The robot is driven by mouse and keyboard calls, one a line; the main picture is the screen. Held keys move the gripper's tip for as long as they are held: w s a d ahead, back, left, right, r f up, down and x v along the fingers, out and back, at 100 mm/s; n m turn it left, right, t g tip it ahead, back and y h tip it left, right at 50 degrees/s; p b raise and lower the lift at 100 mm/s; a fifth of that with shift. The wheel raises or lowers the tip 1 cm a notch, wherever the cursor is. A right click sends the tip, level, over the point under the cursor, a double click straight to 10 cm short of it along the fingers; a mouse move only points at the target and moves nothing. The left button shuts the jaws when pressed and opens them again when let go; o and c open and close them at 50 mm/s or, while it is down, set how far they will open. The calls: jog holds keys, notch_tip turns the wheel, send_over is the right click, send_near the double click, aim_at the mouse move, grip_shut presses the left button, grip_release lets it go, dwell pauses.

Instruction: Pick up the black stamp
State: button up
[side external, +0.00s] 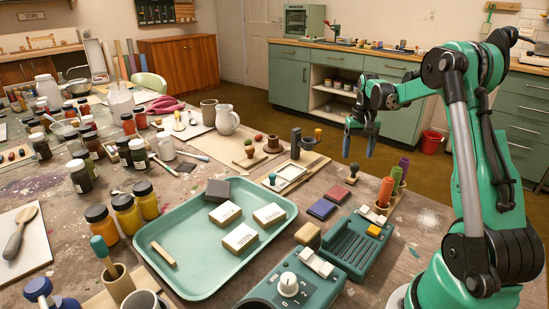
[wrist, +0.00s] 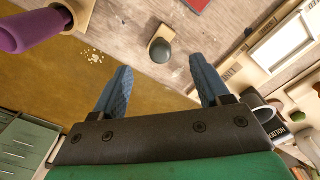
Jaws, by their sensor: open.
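The black stamp (side external: 353,172) stands upright on the table beside the ink pads, with a dark rounded knob on a tan base. In the wrist view the stamp (wrist: 160,50) shows near the top centre, beyond and between the fingertips. My gripper (side external: 359,153) has blue fingers and hangs above the table near the stamp. In the wrist view my gripper (wrist: 160,66) is open, with nothing between its fingers. The fingers look apart from the stamp.
Orange, green and purple handled tools (side external: 386,190) stand in a holder to the right of the stamp. A red pad (side external: 338,191) and a blue pad (side external: 322,209) lie at its front left. A wooden rack (side external: 312,161) with a dark upright holder is to the left.

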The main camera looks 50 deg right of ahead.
aim_at(355, 164)
notch_tip(355, 164, down, 5)
jog(key=shift+f, duration=0.1)
dwell(0.3)
grip_shut()
notch_tip(355, 164, up, 20)
dwell(0.6)
